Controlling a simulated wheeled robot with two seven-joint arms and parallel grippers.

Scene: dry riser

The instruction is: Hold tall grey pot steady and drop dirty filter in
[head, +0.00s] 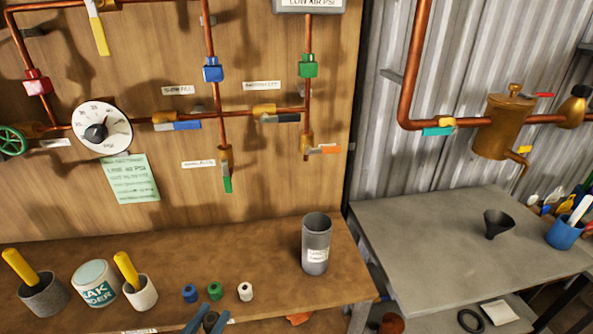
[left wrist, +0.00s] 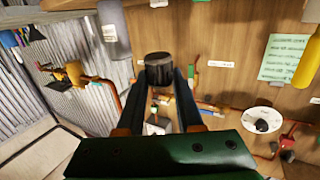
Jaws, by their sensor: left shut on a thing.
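The tall grey pot (head: 316,243) stands upright on the wooden bench near its right end. It is open at the top and has a white label. The pot also shows at the top of the left wrist view (left wrist: 114,38), apart from my fingers. My left gripper (head: 210,322) is at the bottom edge of the head view, left of and nearer than the pot. In the left wrist view my left gripper (left wrist: 160,78) is shut on a dark round filter (left wrist: 158,62) between its fingertips. The pot's inside is hidden. My right gripper is in neither view.
Small blue, green and white fittings (head: 214,291) stand on the bench left of the pot. Further left are a labelled tin (head: 95,283) and two cups with yellow handles. A grey table (head: 430,235) on the right holds a black funnel (head: 497,223) and a blue cup (head: 564,233).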

